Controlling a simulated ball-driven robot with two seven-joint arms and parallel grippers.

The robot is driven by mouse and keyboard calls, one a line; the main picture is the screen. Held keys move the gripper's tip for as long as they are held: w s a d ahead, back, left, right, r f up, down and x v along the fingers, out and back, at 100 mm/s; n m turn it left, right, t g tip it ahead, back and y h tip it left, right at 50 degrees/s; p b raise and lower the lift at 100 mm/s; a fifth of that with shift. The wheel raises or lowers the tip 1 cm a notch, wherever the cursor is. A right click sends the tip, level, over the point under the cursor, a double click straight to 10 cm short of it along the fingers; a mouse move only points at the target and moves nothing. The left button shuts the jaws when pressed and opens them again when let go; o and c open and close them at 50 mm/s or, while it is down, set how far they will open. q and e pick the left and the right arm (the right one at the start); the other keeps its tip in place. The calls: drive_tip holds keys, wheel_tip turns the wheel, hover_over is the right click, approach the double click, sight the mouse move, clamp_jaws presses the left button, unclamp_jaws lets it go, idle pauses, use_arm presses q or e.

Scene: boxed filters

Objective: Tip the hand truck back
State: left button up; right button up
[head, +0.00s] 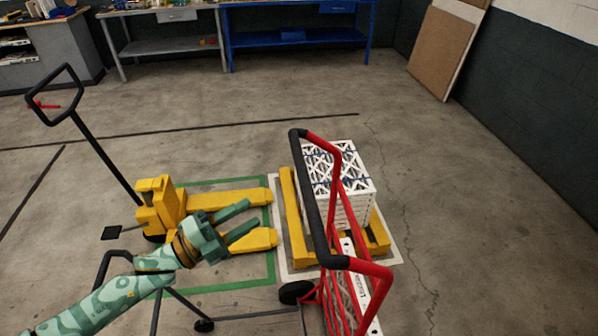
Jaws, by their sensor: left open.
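The red hand truck (372,268) stands in the lower middle of the head view, with black grips along its top handle (308,196) and a black wheel (296,292) at its lower left. White boxed filters (341,178) are stacked just behind it on a yellow pallet (289,205). Whether the truck's toe plate is under the stack is hidden. My left gripper (243,221) is open and empty, to the left of the hand truck's handle and apart from it. My right gripper is not in view.
A yellow pallet jack (160,207) with a black handle (95,145) stands at left inside a green floor outline (272,270). My left arm passes in front of it. Workbenches (295,36) line the back. Brown boards (445,50) lean on the right wall. Floor at right is clear.

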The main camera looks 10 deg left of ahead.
use_arm(q)
drive_tip(key=p+x, duration=0.2)
drive_tip(key=x, duration=1.4)
drive_tip(key=shift+d, duration=0.35)
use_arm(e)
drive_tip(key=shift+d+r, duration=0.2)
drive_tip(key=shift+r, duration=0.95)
use_arm(q)
drive_tip(key=shift+w+r, duration=0.1)
drive_tip(key=shift+c, duration=0.4)
clamp_jaws()
drive_tip(key=shift+a, duration=0.1)
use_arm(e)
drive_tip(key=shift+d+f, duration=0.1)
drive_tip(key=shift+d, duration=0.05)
